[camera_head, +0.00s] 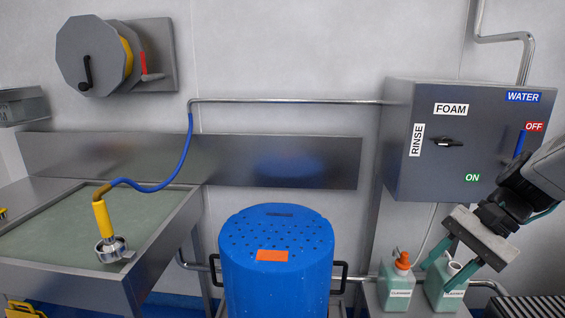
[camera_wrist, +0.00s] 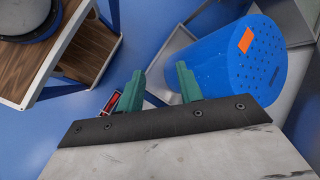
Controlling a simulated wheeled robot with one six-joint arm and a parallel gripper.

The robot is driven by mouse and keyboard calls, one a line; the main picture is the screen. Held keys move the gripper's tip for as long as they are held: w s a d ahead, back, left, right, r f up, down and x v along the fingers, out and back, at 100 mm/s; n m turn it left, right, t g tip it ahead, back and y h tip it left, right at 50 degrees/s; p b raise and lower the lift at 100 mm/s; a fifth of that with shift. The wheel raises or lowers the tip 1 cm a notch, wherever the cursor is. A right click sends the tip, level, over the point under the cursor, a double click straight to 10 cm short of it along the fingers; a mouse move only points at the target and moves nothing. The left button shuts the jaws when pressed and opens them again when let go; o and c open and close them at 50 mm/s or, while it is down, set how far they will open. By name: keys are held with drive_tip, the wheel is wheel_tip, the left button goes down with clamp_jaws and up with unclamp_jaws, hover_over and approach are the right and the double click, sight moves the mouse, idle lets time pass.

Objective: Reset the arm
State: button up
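My gripper (camera_head: 437,278) is at the lower right of the head view, pointing down and left, with its teal fingers apart. In that view the fingers overlap the bottle with an uncapped neck (camera_head: 445,298).
A blue perforated tub (camera_head: 277,285) with an orange label stands at centre; the wrist view shows it right of the fingers. A control box (camera_head: 400,165) is on the wall near my arm. An orange-topped bottle (camera_head: 397,290) stands nearby. A sink table (camera_head: 170,235) is left.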

drive_tip(key=s+a+r+n+t+h, duration=0.1)
drive_tip(key=s+n+h, duration=0.2)
drive_tip(key=s, duration=0.4)
drive_tip(key=s+a+r+n+t+h, duration=0.1)
drive_tip(key=s+r+n+h, duration=0.1)
drive_tip(key=s+n+h, duration=0.2)
drive_tip(key=s+n, duration=0.1)
drive_tip(key=s, duration=0.2)
drive_tip(key=shift+r+h, duration=0.25)
drive_tip(key=shift+h, duration=0.05)
